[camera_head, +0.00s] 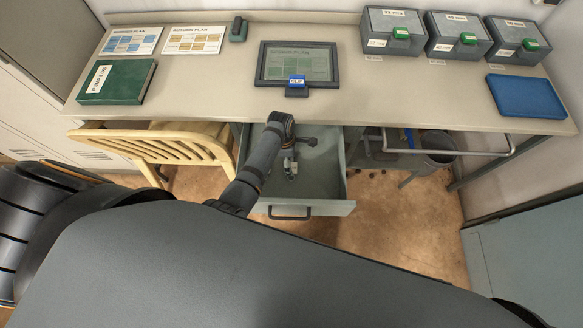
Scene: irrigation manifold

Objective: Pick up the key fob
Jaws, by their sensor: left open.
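I cannot make out a key fob for certain in the head view. An open grey drawer (326,208) stands pulled out under the desk. My left gripper (291,174) is open and points down over the inside of the drawer. It looks small from here, and my arm hides part of the drawer's left side. I cannot tell whether anything lies between its fingers. My right gripper is not in view.
The desk (400,108) carries a framed tablet (297,64) with a blue-labelled clip (297,82), a green book (117,80), grey boxes (391,32) and a blue tray (525,96). A wooden chair (160,146) stands left of the drawer, and a grey bin (434,150) right.

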